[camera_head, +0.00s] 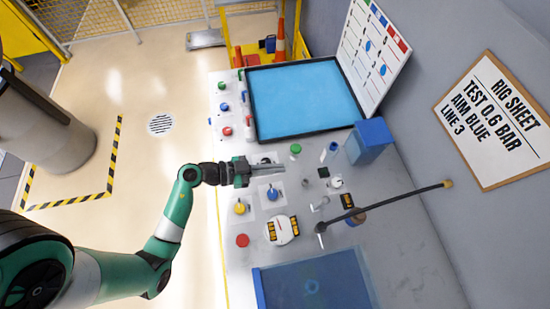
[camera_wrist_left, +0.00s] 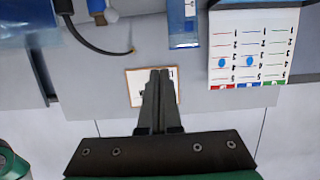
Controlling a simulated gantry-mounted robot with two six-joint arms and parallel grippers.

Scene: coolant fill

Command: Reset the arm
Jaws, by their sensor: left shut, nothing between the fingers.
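My left gripper (camera_head: 262,172) reaches in from the left in the head view and hovers over the bench panel, among its knobs and fittings. In the left wrist view its two fingers (camera_wrist_left: 158,75) are closed together with nothing between them. My green arm (camera_head: 172,225) is bent, with its forearm pointing right toward the bench. A blue knob (camera_head: 272,194) and a yellow knob (camera_head: 240,208) lie just below the gripper in the head view. My right gripper is in neither view.
A blue tray (camera_head: 305,95) lies on the bench above the gripper, with a blue box (camera_head: 370,140) to its right. A black hose (camera_head: 400,199) runs across the bench toward the wall. A rig sheet (camera_head: 500,117) hangs there. Open floor (camera_head: 110,90) lies left.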

